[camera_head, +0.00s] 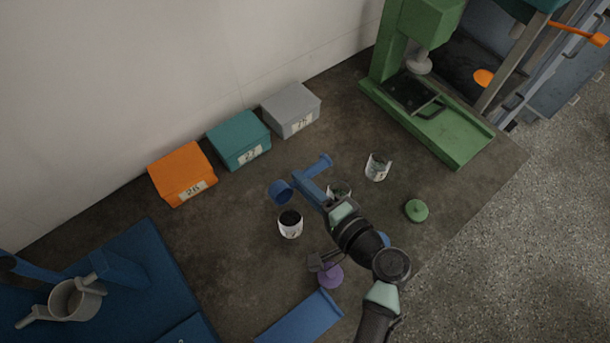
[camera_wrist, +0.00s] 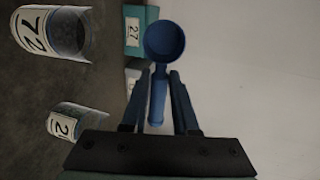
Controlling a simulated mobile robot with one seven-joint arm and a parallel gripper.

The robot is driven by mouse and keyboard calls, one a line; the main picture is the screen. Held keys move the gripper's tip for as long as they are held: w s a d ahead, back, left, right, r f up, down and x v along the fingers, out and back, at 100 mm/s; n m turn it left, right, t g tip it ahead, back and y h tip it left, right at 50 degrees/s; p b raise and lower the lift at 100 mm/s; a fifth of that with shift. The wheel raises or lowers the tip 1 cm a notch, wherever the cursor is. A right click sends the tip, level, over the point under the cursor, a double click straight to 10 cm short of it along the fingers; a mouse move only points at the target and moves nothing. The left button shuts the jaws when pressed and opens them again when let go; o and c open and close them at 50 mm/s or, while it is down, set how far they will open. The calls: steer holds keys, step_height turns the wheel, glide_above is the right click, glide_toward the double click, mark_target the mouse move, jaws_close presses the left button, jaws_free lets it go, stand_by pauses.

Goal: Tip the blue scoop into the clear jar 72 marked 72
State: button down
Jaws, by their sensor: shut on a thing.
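The blue scoop (camera_head: 281,191) is held in the air, its cup above and just behind a clear jar with dark contents (camera_head: 290,226). That jar's label is too small to read there. The wrist view shows jar 72 (camera_wrist: 55,35) at upper left, apart from the scoop's cup (camera_wrist: 165,41). The cup's round mouth faces the wrist camera, with a plain dark blue inside and no contents that I can make out. My gripper (camera_head: 304,181) is shut on the scoop's handle; its fingers (camera_wrist: 160,80) flank the handle in the wrist view.
A second jar (camera_head: 338,189) stands partly behind my wrist. A third jar (camera_head: 378,167) holds greenish bits. Orange (camera_head: 182,170), teal (camera_head: 238,138) and grey (camera_head: 291,108) boxes line the wall. Green (camera_head: 416,210) and purple (camera_head: 330,277) lids lie nearby. A green press (camera_head: 450,130) stands right.

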steer(key=p, duration=0.2)
steer(key=r+g+h+p, duration=0.1)
steer(key=p, duration=0.2)
steer(key=shift+w+a+g, duration=0.1)
steer(key=shift+w+g, duration=0.1)
steer(key=shift+g, duration=0.1)
steer(key=shift+f, duration=0.15)
steer(key=g+p, duration=0.1)
steer(key=p, duration=0.2)
steer(key=r+g+h+p, duration=0.1)
steer(key=p, duration=0.2)
steer(key=g+h+p, duration=0.1)
steer(key=p, duration=0.2)
steer(key=shift+w+a+r+p, duration=0.25)
steer(key=shift+w+r+p, duration=0.05)
steer(key=shift+r+p, duration=0.1)
steer(key=shift+f+g+h+p, duration=0.1)
steer(key=shift+g+h+p, duration=0.2)
steer(key=shift+h+p, duration=0.25)
steer(key=shift+f, duration=0.15)
